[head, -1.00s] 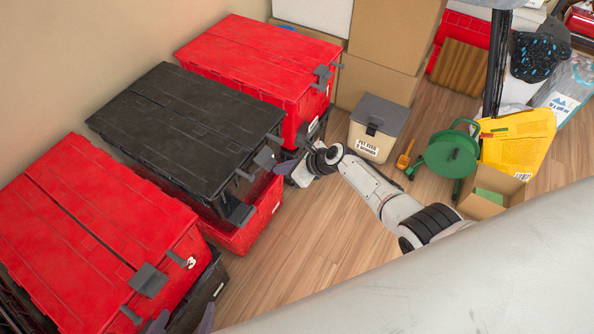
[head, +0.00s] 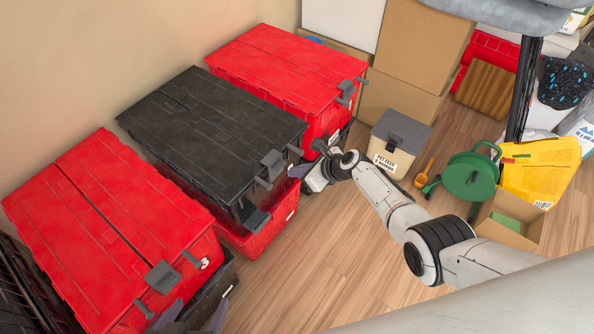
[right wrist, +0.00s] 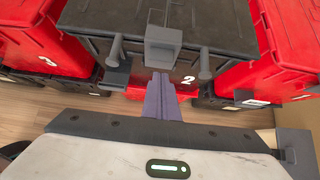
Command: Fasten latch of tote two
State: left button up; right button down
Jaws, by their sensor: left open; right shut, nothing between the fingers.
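Tote two is the black-lidded tote (head: 205,125) in the middle of the row; its "2" label shows in the right wrist view (right wrist: 188,80). Its grey latch (head: 272,163) juts from the front lid edge, and it appears at the tote's front in the right wrist view (right wrist: 164,45). I cannot tell whether it is engaged. My right gripper (head: 297,173) is shut and empty in front of the tote, its purple fingers (right wrist: 160,97) just below the latch in the wrist view; contact is unclear. My left gripper (head: 190,318) is open at the bottom edge, partly cut off, by the near red tote.
A red tote (head: 110,220) stands nearer and another red tote (head: 285,65) farther. A small bin (head: 395,150), a green reel (head: 470,177) and boxes stand right. Wooden floor (head: 310,265) is clear in front.

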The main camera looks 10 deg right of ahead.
jog(key=shift+s, duration=0.1)
notch_tip(320, 180, up, 9)
jog(key=p, duration=0.3)
jog(key=shift+s+d+r, duration=0.2)
dwell(0.5)
